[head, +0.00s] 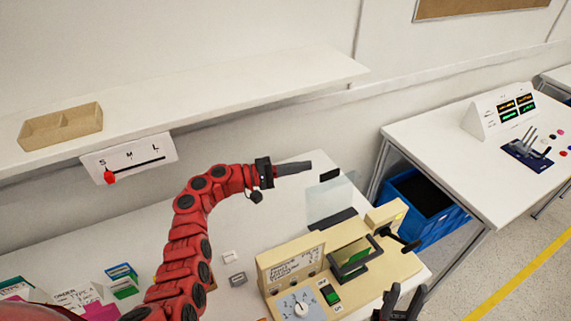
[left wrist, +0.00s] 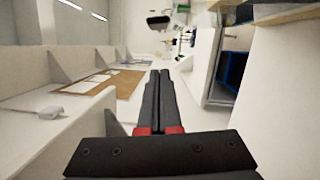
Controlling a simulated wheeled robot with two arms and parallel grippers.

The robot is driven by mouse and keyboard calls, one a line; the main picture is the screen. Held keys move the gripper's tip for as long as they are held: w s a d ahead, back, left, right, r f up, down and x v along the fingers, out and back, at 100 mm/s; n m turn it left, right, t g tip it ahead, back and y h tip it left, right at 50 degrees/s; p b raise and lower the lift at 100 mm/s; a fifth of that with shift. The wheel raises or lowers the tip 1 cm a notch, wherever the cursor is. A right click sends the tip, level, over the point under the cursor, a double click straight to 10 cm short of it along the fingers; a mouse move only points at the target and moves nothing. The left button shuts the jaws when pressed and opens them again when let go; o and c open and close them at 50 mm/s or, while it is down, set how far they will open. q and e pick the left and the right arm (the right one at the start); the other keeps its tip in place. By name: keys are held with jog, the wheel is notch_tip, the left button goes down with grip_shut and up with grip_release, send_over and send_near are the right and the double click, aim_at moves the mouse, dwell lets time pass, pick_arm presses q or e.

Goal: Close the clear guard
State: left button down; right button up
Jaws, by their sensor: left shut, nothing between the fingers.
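The clear guard (head: 329,201) is a see-through pane standing upright at the back of the beige machine (head: 285,257), with a black tab (head: 330,175) at its top and a dark strip at its base. My left gripper (head: 309,166) is shut and empty. In the head view its tips are just left of the black tab, with a small gap; I cannot tell the depth between them. Its closed fingers also show in the left wrist view (left wrist: 161,74), where I cannot make out the guard. My right gripper (head: 400,296) is open and empty at the bottom, in front of the machine.
The machine has a dial (head: 299,306), a green switch (head: 329,293), a black-framed window (head: 355,258) and a black lever (head: 398,240). A shelf (head: 230,85) with a wooden tray (head: 61,128) runs above. A blue bin (head: 425,207) stands to the right.

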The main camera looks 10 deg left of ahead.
pick_arm(q)
jog(key=d+p, duration=0.1)
jog(key=s+d+p, duration=0.1)
jog(key=s+d+r+p, duration=0.1)
jog(key=d, duration=0.1)
jog(key=shift+s+d, duration=0.1)
jog(key=shift+s, duration=0.1)
jog(key=shift+s+d, duration=0.1)
dwell(0.5)
